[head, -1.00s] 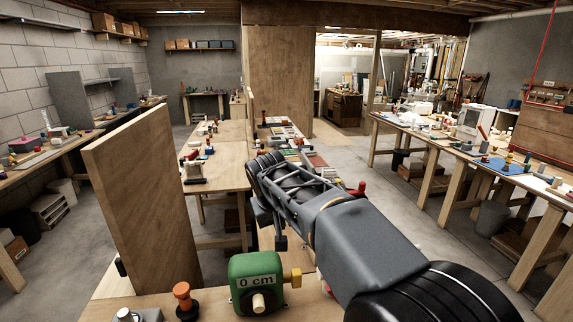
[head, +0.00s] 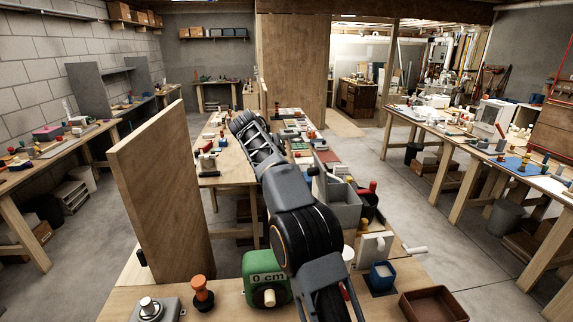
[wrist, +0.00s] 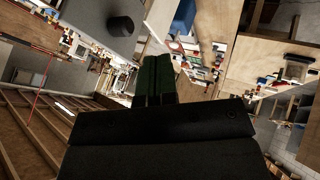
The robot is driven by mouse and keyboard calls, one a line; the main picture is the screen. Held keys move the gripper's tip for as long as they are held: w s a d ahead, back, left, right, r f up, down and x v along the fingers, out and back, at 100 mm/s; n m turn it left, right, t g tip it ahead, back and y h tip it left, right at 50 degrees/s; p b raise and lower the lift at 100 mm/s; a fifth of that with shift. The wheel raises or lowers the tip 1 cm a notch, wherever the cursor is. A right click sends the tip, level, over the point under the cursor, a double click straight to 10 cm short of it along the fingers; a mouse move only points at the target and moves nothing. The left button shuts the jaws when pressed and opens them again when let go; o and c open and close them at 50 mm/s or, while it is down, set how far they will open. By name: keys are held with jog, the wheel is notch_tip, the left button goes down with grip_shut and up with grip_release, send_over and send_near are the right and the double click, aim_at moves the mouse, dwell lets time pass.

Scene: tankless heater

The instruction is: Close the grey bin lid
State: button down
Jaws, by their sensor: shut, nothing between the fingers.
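The grey bin (head: 343,214) stands on the near bench, right of my arm in the head view. Its grey lid (head: 320,190) stands raised at the bin's left side, with a small dark knob, so the bin is open. In the wrist view a large grey panel with a dark round knob, seemingly the lid (wrist: 75,22), fills the upper left. My gripper (head: 240,122) reaches forward, left of the bin and apart from the lid. Its green-dark fingers (wrist: 155,68) are together and empty in the wrist view. My arm hides part of the bench.
An upright wooden panel (head: 160,190) stands at the left. A red-handled item (head: 368,190) is beside the bin.

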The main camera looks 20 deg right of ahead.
jog(key=w+d+f+p, duration=0.1)
jog(key=d+f, duration=0.5)
jog(key=d, duration=0.2)
jog(key=shift+w+d+p, duration=0.3)
jog(key=shift+w+d, duration=0.05)
